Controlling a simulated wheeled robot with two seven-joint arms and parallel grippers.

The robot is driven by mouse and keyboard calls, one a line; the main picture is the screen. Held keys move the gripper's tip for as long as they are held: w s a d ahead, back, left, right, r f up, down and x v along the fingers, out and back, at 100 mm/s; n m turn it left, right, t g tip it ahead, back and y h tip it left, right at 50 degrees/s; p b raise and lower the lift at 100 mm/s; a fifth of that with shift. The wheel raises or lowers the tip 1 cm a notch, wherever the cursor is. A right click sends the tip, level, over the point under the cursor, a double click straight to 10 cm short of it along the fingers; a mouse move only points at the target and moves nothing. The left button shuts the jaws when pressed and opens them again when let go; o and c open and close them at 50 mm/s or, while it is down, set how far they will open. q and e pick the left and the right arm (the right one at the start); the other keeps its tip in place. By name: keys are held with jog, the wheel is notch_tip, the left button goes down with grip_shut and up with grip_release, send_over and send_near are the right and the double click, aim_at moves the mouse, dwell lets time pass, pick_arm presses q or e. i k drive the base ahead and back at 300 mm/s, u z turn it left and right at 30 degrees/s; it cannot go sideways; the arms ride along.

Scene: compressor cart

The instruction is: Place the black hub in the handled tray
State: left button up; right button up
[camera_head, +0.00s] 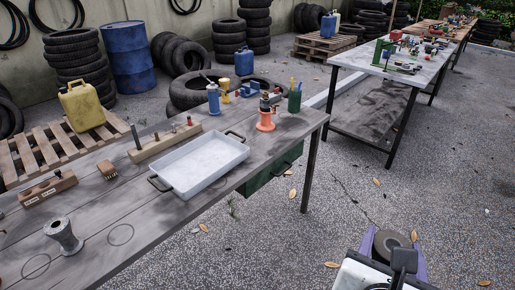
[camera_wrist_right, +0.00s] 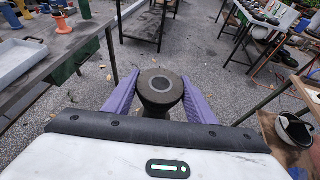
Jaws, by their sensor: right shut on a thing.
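The black hub (camera_head: 391,243) is a dark, spool-like part with a round flange. My right gripper (camera_head: 394,250) is shut on it, with purple fingers on both sides. In the right wrist view the hub (camera_wrist_right: 160,88) shows its round end between the fingers (camera_wrist_right: 160,98), over the paved ground. The handled tray (camera_head: 203,163) is shallow, white and empty, with a dark handle at each end. It stands on the wooden workbench, to the left of and well apart from the gripper. The tray (camera_wrist_right: 22,62) also shows at the left of the right wrist view. My left gripper is out of view.
A grey hub (camera_head: 64,236) stands at the bench's near left. An orange hub (camera_head: 266,122) and a green cup (camera_head: 294,101) stand beyond the tray. A wooden block (camera_head: 165,142) with pegs lies behind it. Open pavement separates the bench from my right gripper.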

aim_at(208, 160)
jog(key=u, duration=0.7)
jog(key=i, duration=0.85)
jog(key=u, duration=0.85)
